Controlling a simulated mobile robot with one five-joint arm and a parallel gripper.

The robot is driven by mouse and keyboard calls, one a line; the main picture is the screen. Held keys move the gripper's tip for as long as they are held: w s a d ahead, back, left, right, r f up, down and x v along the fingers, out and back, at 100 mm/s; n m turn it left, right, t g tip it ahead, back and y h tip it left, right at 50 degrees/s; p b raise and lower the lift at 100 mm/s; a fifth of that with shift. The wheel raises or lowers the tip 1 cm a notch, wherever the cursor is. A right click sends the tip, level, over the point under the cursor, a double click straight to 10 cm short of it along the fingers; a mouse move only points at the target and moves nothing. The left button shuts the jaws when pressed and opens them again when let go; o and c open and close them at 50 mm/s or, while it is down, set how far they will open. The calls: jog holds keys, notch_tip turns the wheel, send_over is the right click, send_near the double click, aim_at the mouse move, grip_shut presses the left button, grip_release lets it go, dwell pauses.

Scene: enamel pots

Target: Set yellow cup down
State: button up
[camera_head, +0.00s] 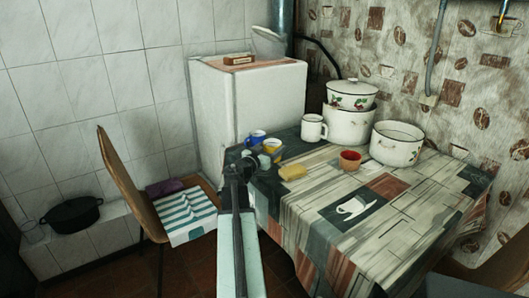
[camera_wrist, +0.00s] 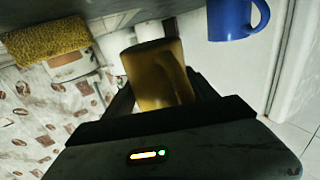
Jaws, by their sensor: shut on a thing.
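The yellow cup (camera_wrist: 158,72) is between the two fingers of my gripper (camera_wrist: 163,88) in the wrist view, and the gripper is shut on it. In the head view the yellow cup (camera_head: 272,146) shows at the table's far left corner, partly behind my gripper (camera_head: 260,159). I cannot tell whether its base touches the table. The table (camera_head: 415,190) has a patterned cloth. A blue mug (camera_head: 256,136) is close beside the yellow cup; it also shows at the upper right of the wrist view (camera_wrist: 230,20).
A yellow sponge (camera_head: 293,172) lies right of my gripper. A white mug (camera_head: 313,129), a red-and-brown cup (camera_head: 350,160), a lidded pot (camera_head: 350,96) and a white pot (camera_head: 397,145) stand farther along. A chair (camera_head: 130,185) is left. The table's front is clear.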

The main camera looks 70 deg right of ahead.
aim_at(270, 144)
jog(key=d, duration=0.1)
jog(key=w+d, duration=0.2)
jog(key=shift+d+f, duration=0.2)
jog(key=shift+d, duration=0.15)
notch_tip(270, 144, down, 4)
jog(key=b, duration=0.3)
jog(key=shift+s+r+b, duration=0.15)
jog(key=shift+r+b, duration=0.05)
jog(key=shift+b, duration=0.2)
jog(key=shift+f, duration=0.2)
jog(key=shift+w+a+r, duration=0.15)
jog(key=shift+w+r, duration=0.1)
jog(key=shift+w, duration=0.05)
jog(key=shift+f, duration=0.25)
jog(key=o, duration=1.7)
jog(key=shift+s+r, duration=0.1)
jog(key=shift+c, duration=0.2)
jog(key=shift+r, duration=0.1)
